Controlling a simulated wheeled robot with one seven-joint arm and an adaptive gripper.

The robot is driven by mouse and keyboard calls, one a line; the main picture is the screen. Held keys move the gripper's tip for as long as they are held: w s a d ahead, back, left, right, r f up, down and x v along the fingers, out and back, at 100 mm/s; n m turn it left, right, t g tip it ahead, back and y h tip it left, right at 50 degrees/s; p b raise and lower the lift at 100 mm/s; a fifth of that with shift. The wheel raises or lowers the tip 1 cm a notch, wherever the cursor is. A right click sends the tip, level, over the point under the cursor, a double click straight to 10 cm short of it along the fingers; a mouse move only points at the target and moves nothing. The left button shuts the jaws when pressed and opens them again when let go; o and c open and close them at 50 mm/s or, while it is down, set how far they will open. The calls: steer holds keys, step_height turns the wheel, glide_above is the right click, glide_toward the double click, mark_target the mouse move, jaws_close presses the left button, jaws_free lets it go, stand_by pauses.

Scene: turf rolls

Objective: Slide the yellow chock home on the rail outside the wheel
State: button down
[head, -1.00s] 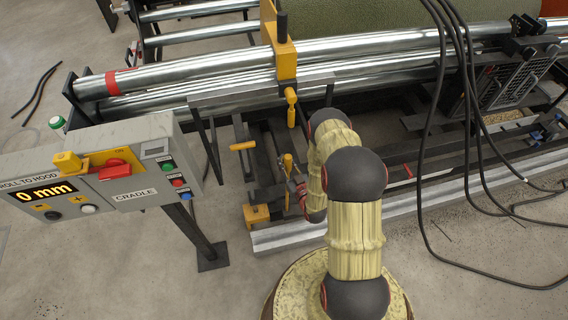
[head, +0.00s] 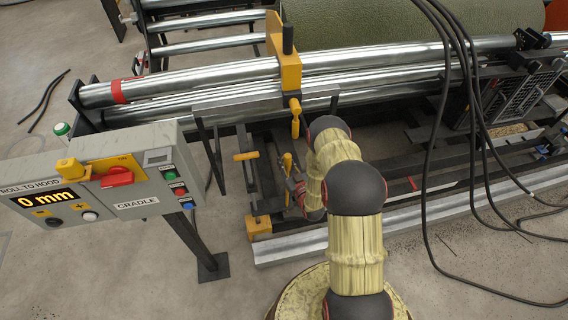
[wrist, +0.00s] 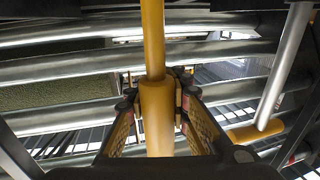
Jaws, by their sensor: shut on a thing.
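My gripper (head: 295,187) is low behind my arm in the head view, partly hidden by it. In the wrist view its two fingers (wrist: 158,98) close on either side of a yellow round handle (wrist: 157,118), which also shows as a small upright yellow piece in the head view (head: 288,162). A yellow block (head: 259,229), possibly the chock, sits at the near left end of the grey rail (head: 300,248). I cannot tell whether the held handle is joined to it. The wheel is not clearly visible.
A yellow crossbar (head: 246,156) and a hanging yellow lever (head: 295,118) are close to my gripper. A control box (head: 100,178) reading 0 mm stands at left. Black cables (head: 450,150) hang at right. Steel rollers (head: 200,80) lie behind.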

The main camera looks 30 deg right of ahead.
steer(key=w+d+f+b, duration=0.1)
steer(key=d+b, duration=0.1)
steer(key=d, duration=0.4)
steer(key=shift+f, duration=0.2)
stand_by(0.9)
steer(key=c, duration=1.5)
jaws_free()
steer(key=shift+s+f, duration=0.1)
steer(key=shift+c, duration=0.2)
